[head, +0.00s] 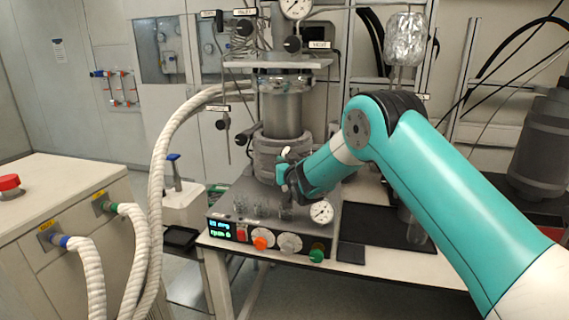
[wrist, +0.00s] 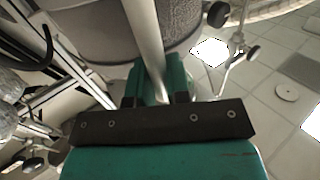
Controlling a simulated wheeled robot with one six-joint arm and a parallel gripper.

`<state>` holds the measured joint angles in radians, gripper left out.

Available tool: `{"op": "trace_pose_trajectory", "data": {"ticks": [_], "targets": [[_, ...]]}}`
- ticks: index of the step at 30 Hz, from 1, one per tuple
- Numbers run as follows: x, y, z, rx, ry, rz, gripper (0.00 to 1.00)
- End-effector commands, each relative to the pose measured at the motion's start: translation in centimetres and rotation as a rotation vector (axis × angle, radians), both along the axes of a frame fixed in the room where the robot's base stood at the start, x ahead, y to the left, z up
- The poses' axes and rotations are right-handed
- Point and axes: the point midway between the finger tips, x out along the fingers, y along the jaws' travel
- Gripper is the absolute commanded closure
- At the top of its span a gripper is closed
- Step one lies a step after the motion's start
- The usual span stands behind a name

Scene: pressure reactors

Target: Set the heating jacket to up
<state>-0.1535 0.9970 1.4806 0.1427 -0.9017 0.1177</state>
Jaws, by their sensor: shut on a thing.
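The heating jacket (head: 270,145) is a grey, ribbed sleeve low around the reactor vessel, just above the bench unit. The bare metal vessel (head: 282,108) shows above it, below the lid. My gripper (head: 284,172) is at the front of the jacket, at its lower right. In the wrist view, my gripper (wrist: 162,90) is shut on a pale metal bar, the jacket handle (wrist: 145,40), which runs up between the fingers. The jacket's grey curved side (wrist: 190,20) is right behind the bar. The handle's lower end is hidden by the gripper.
The control unit (head: 270,232) with coloured knobs and glassware stands under the jacket. A gauge (head: 321,212) is at its right. A thick white hose (head: 160,170) passes on the left. A foil-wrapped vessel (head: 405,40) hangs at upper right. A black mat (head: 385,227) lies on the bench.

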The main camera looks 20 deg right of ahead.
Motion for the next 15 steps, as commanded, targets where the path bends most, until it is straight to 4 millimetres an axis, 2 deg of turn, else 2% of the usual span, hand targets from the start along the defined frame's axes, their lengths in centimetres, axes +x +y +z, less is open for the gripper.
{"op": "trace_pose_trajectory", "data": {"ticks": [5, 8, 15], "targets": [[0.0, 0.0, 1.5, 0.001, -0.004, 0.0, 1.0], [0.0, 0.0, 3.4, 0.002, -0.007, 0.001, 1.0], [0.0, 0.0, 9.3, 0.002, -0.01, 0.0, 1.0]]}}
